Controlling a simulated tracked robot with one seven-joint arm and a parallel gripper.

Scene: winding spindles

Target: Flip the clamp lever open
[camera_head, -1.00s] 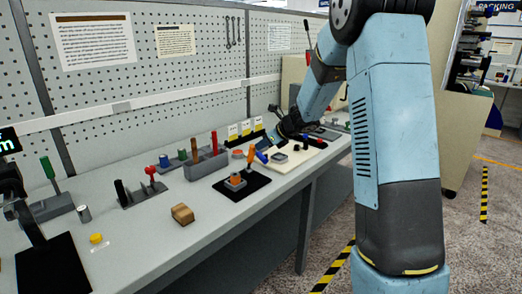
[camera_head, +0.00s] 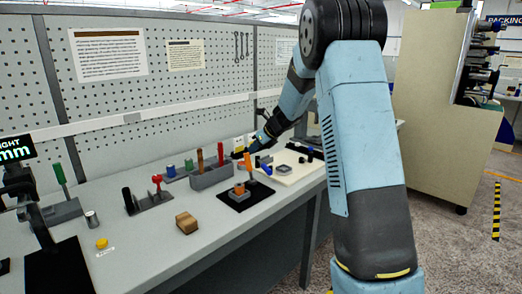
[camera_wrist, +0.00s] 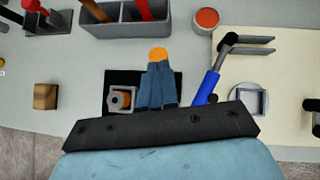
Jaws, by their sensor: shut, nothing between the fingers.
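A black plate (camera_head: 232,204) on the bench bears a small clamp (camera_head: 239,188) with an orange and grey block. An orange-tipped lever (camera_head: 248,162) stands up beside the block; I take it to be the clamp lever. In the wrist view the orange tip (camera_wrist: 158,54) shows just past my fingertips, and the rest of the lever is hidden behind them. The block (camera_wrist: 121,98) lies left of the fingers. My gripper (camera_wrist: 158,68) is shut and empty, pointing down over the plate. Whether it touches the lever I cannot tell.
A blue-handled lever (camera_wrist: 207,87) on a cream board (camera_wrist: 285,75) lies close to the right of my fingers. A grey bin (camera_wrist: 130,35) with upright tools stands behind. A wooden block (camera_wrist: 46,97) is to the left. The bench front is clear.

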